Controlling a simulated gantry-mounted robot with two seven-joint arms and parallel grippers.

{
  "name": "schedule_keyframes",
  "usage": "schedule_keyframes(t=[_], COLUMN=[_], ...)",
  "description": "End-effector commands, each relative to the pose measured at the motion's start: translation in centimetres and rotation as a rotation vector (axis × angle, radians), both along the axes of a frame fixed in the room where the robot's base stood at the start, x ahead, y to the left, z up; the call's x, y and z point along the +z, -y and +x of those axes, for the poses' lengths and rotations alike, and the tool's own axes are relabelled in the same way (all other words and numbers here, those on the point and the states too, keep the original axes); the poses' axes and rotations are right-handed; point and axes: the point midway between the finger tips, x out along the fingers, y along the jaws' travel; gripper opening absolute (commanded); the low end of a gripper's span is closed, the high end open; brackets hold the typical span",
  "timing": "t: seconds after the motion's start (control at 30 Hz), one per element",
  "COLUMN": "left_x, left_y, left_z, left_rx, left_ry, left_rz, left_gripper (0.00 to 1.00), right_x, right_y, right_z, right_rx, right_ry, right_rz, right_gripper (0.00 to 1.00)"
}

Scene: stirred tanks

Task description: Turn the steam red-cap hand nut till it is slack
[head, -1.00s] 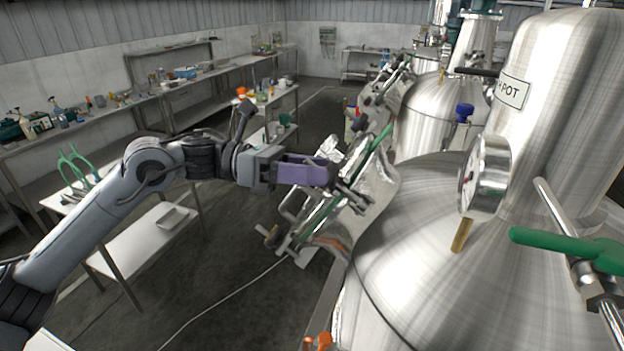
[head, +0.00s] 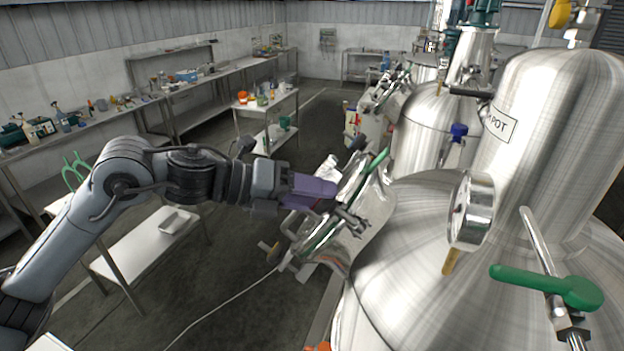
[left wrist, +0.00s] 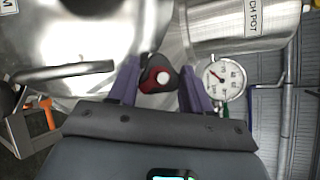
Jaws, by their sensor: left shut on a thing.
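The red-cap hand nut (left wrist: 160,79), a dark lobed knob with a red and white centre, sits between the purple fingers of my left gripper (left wrist: 161,86) in the left wrist view. The gripper is shut on it. In the head view my left gripper (head: 334,190) reaches from the left to the shiny metal fittings on the near side of the steel tank (head: 420,235). The nut is hidden there behind the fingers. My right gripper is not in view.
A pressure gauge (head: 470,210) stands on the tank, right of my left gripper. A green-handled valve (head: 545,285) is at the right. A second tank (head: 425,135) stands behind. A white table (head: 140,245) stands below my left arm; grey floor lies between.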

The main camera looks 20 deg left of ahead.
Motion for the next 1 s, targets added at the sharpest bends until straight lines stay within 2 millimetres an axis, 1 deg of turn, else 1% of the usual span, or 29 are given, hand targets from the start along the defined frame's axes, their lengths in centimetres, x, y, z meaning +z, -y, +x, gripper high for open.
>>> schedule_keyframes(t=[0.03,0.3,0.5,0.7,0.83,1.0], left_x=[0.8,1.0,1.0,0.8,0.6,0.5], left_y=[0.1,0.2,0.2,0.3,0.2,0.2], left_z=[0.0,0.0,0.0,0.0,0.0,0.0], left_rx=[0.021,0.154,0.237,0.296,0.322,0.338], left_ry=[-0.038,-0.25,-0.382,-0.479,-0.517,-0.543], left_rz=[-0.001,-0.009,-0.015,-0.018,-0.021,-0.021], left_gripper=[0.19,0.19,0.19,0.19,0.19,0.19], right_x=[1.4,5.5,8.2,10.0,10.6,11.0], right_y=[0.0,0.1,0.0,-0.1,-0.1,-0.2], right_z=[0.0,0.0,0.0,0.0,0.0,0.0], right_rx=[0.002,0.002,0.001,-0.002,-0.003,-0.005], right_ry=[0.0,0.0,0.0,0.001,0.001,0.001], right_rz=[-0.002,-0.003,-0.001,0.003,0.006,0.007], right_gripper=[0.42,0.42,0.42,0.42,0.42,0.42])
